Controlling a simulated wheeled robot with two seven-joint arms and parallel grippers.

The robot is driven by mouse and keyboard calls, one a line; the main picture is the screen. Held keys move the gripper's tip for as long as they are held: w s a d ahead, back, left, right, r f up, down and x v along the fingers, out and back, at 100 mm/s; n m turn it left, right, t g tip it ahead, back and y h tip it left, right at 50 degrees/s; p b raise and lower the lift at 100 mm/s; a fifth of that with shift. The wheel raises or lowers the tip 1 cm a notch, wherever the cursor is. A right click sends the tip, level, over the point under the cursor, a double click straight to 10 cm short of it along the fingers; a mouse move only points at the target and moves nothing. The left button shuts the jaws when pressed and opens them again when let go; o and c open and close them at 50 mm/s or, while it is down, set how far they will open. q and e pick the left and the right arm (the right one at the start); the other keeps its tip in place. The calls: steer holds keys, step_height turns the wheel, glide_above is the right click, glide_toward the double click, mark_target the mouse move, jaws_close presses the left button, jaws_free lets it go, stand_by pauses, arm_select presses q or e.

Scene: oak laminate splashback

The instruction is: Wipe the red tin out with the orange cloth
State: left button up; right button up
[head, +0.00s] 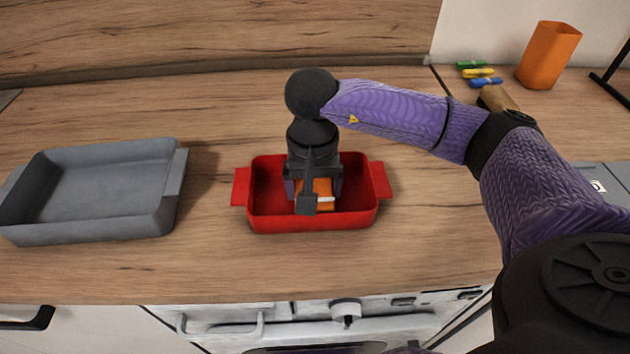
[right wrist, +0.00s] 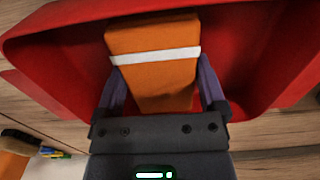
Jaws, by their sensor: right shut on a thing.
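The red tin (head: 262,212) stands on the wooden counter in the middle of the head view, with a handle at each end. My right gripper (head: 315,190) reaches down into it from above. It is shut on the orange cloth (head: 318,187), a folded block with a white band. In the right wrist view the cloth (right wrist: 153,75) sits between the two purple fingers, inside the walls of the red tin (right wrist: 255,50). My gripper hides part of the tin's floor, and I cannot tell whether the cloth touches it. My left gripper is not in view.
A grey tin (head: 105,215) stands to the left, with bare counter between it and the red tin. At the back right are an orange cup (head: 549,55) and several coloured markers (head: 479,73). The oven front (head: 345,312) lies below the counter's front edge.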

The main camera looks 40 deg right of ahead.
steer(key=r+p, duration=0.1)
steer(key=r, duration=0.1)
steer(key=r+p, duration=0.1)
steer(key=shift+a+r, duration=0.2)
steer(key=shift+r, duration=0.15)
step_height(320, 180, up, 5)
steer(key=p, duration=0.3)
steer(key=shift+r+p, duration=0.1)
steer(key=shift+p, duration=0.3)
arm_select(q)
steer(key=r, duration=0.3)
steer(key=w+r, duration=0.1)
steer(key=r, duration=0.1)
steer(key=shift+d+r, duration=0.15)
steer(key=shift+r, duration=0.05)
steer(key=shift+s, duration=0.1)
